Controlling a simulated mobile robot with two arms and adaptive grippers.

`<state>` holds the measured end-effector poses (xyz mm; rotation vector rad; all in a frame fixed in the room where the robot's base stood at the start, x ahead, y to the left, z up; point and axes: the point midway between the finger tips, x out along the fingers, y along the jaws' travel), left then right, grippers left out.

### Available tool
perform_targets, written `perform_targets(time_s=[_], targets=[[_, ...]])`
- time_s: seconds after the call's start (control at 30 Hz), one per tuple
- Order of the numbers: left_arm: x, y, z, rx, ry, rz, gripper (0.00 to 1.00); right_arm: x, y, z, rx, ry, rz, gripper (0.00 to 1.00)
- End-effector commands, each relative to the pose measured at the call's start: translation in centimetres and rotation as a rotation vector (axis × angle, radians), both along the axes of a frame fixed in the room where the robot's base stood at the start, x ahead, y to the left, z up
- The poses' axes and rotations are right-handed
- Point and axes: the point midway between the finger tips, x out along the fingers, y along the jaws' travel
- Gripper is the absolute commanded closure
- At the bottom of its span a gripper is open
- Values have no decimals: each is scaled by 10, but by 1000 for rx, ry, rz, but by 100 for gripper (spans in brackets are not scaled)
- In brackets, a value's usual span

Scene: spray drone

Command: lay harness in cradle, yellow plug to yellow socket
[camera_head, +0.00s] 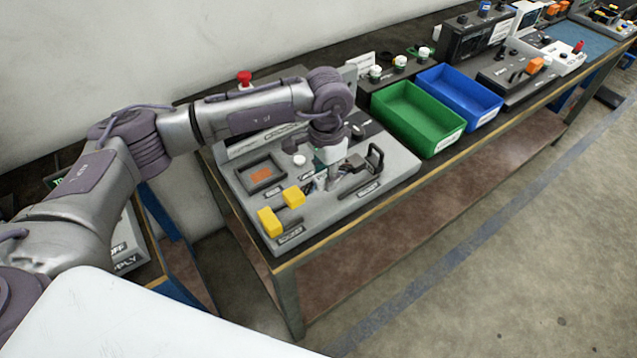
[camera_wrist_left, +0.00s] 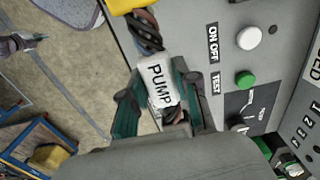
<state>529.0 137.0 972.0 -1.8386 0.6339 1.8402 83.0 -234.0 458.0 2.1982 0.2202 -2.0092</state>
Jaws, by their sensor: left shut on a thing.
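The harness shows in the left wrist view as a dark twisted cable with a white PUMP label (camera_wrist_left: 161,83) and a yellow plug (camera_wrist_left: 132,4) cut by the top edge. My left gripper (camera_wrist_left: 158,98) is shut on the harness at this label. In the head view my left gripper (camera_head: 326,180) is low over the grey panel, partly hidden by its own wrist. Two yellow blocks, one further back (camera_head: 293,196) and one near the front corner (camera_head: 268,221), are at the panel's left; which is plug or socket is unclear. The cradle cannot be clearly made out. My right gripper is out of view.
The grey panel (camera_head: 385,185) has a black handle-like part (camera_head: 375,157) at its right and a dark framed recess (camera_head: 262,174) at its back left. A green bin (camera_head: 417,117) and a blue bin (camera_head: 460,97) stand to the right. White and green buttons (camera_wrist_left: 249,38) are near the gripper.

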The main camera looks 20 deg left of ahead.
Motion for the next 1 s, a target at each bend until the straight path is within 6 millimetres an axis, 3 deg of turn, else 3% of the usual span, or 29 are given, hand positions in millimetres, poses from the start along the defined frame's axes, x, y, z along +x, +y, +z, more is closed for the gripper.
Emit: perform_targets(time_s=[0.27,0.5,0.9,0.93,1.0], targets=[[-10,13,-14,-2,1,1,100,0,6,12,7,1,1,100],[-10,12,-46,-1,2,2,100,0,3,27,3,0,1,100],[-9,12,-54,-1,-2,1,100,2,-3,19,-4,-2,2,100],[-10,12,-53,-1,-1,1,65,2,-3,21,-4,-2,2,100],[-10,12,-52,-1,-1,1,53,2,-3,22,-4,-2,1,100]])
